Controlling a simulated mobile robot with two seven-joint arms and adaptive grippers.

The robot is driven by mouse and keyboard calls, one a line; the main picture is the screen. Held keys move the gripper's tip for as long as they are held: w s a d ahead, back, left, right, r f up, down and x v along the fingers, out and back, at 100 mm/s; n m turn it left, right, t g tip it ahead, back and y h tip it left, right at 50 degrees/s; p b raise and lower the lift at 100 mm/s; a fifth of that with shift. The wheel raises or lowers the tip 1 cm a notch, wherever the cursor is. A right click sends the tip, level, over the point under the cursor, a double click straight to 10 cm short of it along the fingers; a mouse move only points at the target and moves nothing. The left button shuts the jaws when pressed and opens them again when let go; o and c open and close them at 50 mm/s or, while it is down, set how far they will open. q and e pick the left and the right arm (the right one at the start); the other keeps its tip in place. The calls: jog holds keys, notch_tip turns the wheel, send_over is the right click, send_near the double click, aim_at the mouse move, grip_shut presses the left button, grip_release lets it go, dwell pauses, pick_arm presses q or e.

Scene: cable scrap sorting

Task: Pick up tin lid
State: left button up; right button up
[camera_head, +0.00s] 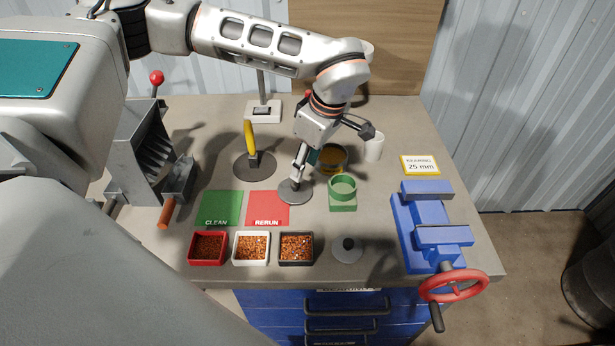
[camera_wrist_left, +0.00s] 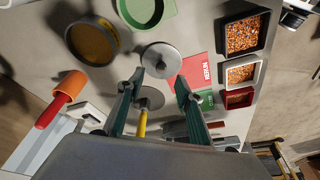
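A flat grey round lid (camera_head: 295,191) with a small raised centre lies on the bench beside the red mat, probably the tin lid. It also shows in the left wrist view (camera_wrist_left: 161,60), just beyond my fingertips. My left gripper (camera_head: 299,178) points down over this lid. Its fingers (camera_wrist_left: 160,84) are spread apart with nothing held between them. Whether a fingertip touches the lid, I cannot tell. An open tin (camera_head: 332,158) with amber contents stands behind it, partly hidden by my gripper. My right gripper is in neither view.
A green cup (camera_head: 342,188) stands close right of the lid. A knobbed lid (camera_head: 347,250) lies near the front edge. A yellow-handled tool (camera_head: 250,140) stands on a dark disc at left. A blue vise (camera_head: 425,225) is at right; three granule trays (camera_head: 251,248) are in front.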

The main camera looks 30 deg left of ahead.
aim_at(295, 183)
pick_arm(q)
jog(key=shift+s+a+f, duration=0.2)
jog(key=shift+a+f, duration=0.05)
jog(key=shift+f, duration=0.2)
jog(key=shift+s+a+f, duration=0.2)
jog(key=shift+f, duration=0.25)
jog(key=shift+a+f, duration=0.15)
jog(key=shift+f, duration=0.25)
jog(key=p+x, duration=0.1)
jog(key=x, duration=0.2)
jog(key=shift+w+a+f, duration=0.1)
jog(key=shift+a+f, duration=0.05)
jog(key=shift+w+a+f, duration=0.1)
jog(key=shift+f, duration=0.45)
grip_shut()
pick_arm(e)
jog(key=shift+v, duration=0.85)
